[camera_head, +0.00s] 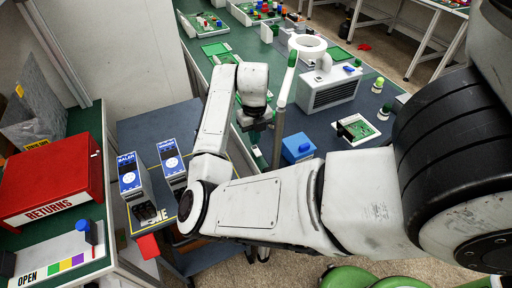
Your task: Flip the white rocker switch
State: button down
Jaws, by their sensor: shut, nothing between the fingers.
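I cannot make out a white rocker switch for certain. Two white box-shaped devices with blue faces stand upright side by side on the grey table, left of my arm: the left device (128,177) and the right device (171,161). Each face carries white lettering and a round white mark. My gripper (254,129) points down over the dark bench top, to the right of and beyond both devices. It is small and dark here, shut and empty, apart from both devices.
A red RETURNS box (55,178) stands left of the devices. A white panel (25,262) marked OPEN is at lower left. A blue box (298,148), a white vented unit (328,88) and a thin upright pole (284,105) are right of my gripper.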

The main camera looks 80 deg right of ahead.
jog(key=shift+r+p, duration=1.4)
jog(key=shift+r, duration=0.85)
jog(key=n, duration=0.1)
jog(key=n+h, duration=0.5)
jog(key=n, duration=1.8)
send_near(257, 147)
jog(key=w, duration=0.1)
jog(key=s+a+f+n+y, duration=0.2)
jog(key=s+a+f+n, duration=0.1)
jog(key=a+n, duration=0.7)
jog(key=s+a+f+n+t+y, duration=0.1)
jog(key=a+f+n, duration=0.4)
jog(key=a+n, duration=0.6)
jog(key=s+a+y, duration=0.1)
jog(key=s+a, duration=0.1)
jog(key=a, duration=0.2)
jog(key=shift+s+f+y, duration=0.3)
jog(key=shift+f+y, duration=0.05)
jog(key=shift+y, duration=0.05)
